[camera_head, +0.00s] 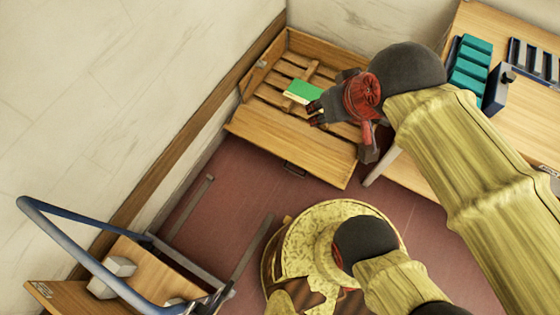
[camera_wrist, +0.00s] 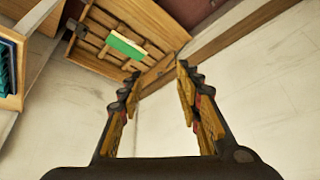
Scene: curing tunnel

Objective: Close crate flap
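A wooden crate (camera_head: 262,62) with a slatted bottom stands in the corner against the walls. Its front flap (camera_head: 270,143) is a plain board with a dark handle at its lower edge, and it leans outward, open. A green and white item (camera_head: 302,91) lies inside on the slats. My gripper (camera_head: 316,112) shows above the crate's right part, and hides some slats. In the wrist view, my gripper (camera_wrist: 159,72) is open with nothing between its fingers. The crate's slats (camera_wrist: 98,45) and the green item (camera_wrist: 127,45) show beyond the fingertips; contact cannot be judged.
A wooden table (camera_head: 480,25) at the right holds teal blocks (camera_head: 471,62), a dark box (camera_head: 497,90) and a dark rack (camera_head: 530,58). A blue-railed cart (camera_head: 85,250) stands at the lower left. Reddish floor (camera_head: 225,190) is clear before the flap.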

